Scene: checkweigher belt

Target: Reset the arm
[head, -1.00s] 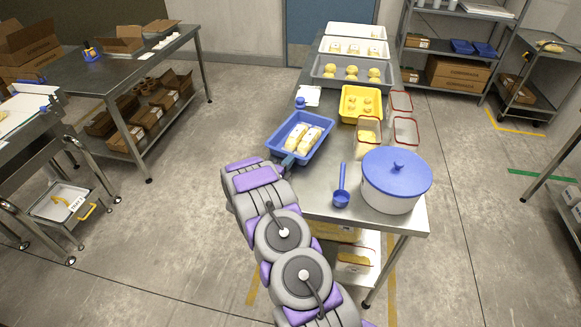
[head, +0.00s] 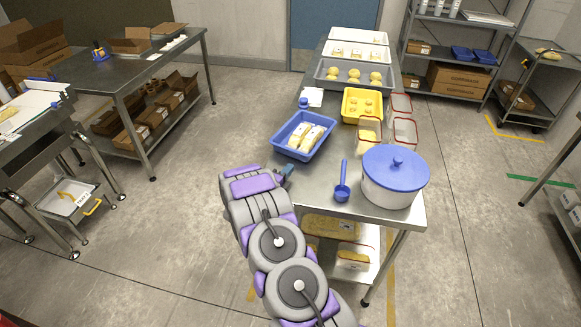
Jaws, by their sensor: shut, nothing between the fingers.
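My arm reaches up from the bottom of the head view, and my gripper (head: 286,172) shows at its end as a small dark blue-grey tip. The gripper is shut and empty. It is just off the left edge of the steel table (head: 318,190), below the blue tray (head: 275,141) and apart from it. The blue tray holds wrapped pale packs (head: 306,136). Part of the gripper is hidden behind my wrist.
A blue scoop (head: 342,190) and a white tub with a blue lid (head: 392,180) stand near the table's front. A yellow tray (head: 345,108), grey tray (head: 317,73) and clear containers are farther back. Open floor (head: 185,220) lies left of my arm.

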